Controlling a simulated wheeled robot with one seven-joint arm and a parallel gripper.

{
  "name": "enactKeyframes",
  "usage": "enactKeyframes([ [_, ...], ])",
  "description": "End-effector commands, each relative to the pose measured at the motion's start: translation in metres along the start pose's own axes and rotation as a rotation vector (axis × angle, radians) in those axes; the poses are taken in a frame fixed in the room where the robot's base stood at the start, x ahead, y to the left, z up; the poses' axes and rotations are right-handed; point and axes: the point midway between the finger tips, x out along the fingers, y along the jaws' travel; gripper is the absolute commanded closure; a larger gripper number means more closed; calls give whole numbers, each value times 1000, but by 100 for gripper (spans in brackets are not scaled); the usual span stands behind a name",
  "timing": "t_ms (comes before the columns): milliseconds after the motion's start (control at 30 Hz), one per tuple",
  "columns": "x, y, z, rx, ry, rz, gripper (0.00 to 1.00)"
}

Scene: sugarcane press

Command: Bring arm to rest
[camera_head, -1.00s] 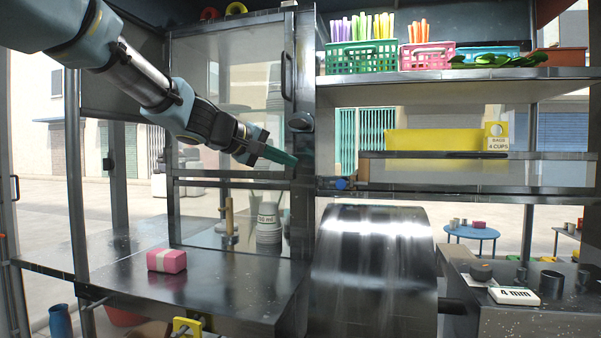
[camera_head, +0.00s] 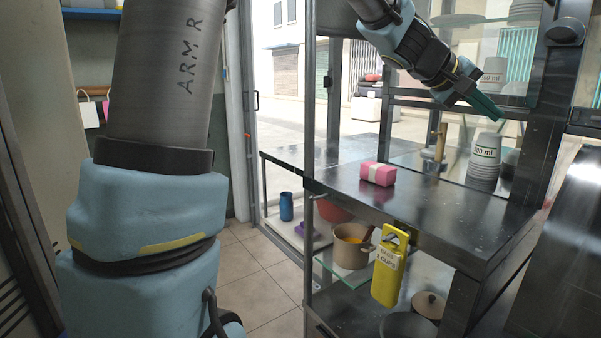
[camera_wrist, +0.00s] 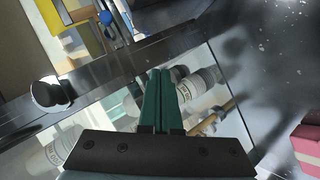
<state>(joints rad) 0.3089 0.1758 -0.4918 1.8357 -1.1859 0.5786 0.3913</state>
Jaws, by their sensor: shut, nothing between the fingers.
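My gripper (camera_head: 490,108) is at the upper right of the head view, at the end of my blue and black arm. Its green fingers are pressed together with nothing between them. It hangs above the metal counter (camera_head: 450,222), in front of the glass cabinet and near a stack of cups (camera_head: 485,158) labelled 200 ml. In the wrist view the green fingers (camera_wrist: 158,85) lie side by side, with the cups (camera_wrist: 200,85) behind them. I cannot tell how far the fingertips are from the glass.
A pink package (camera_head: 378,173) lies on the counter. Below are a pot (camera_head: 352,248) and a glass shelf. A blue jug (camera_head: 286,206) stands further left. Floor (camera_head: 262,275) is clear at left.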

Motion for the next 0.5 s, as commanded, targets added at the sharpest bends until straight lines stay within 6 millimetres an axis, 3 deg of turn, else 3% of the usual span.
enactKeyframes([
  [33,-12,-34,-2,-1,6,-81,100],
  [200,-60,-149,7,-8,1,-349,100],
  [367,-123,-245,33,-31,-23,-582,100],
  [500,-187,-314,70,-58,-64,-767,100],
])
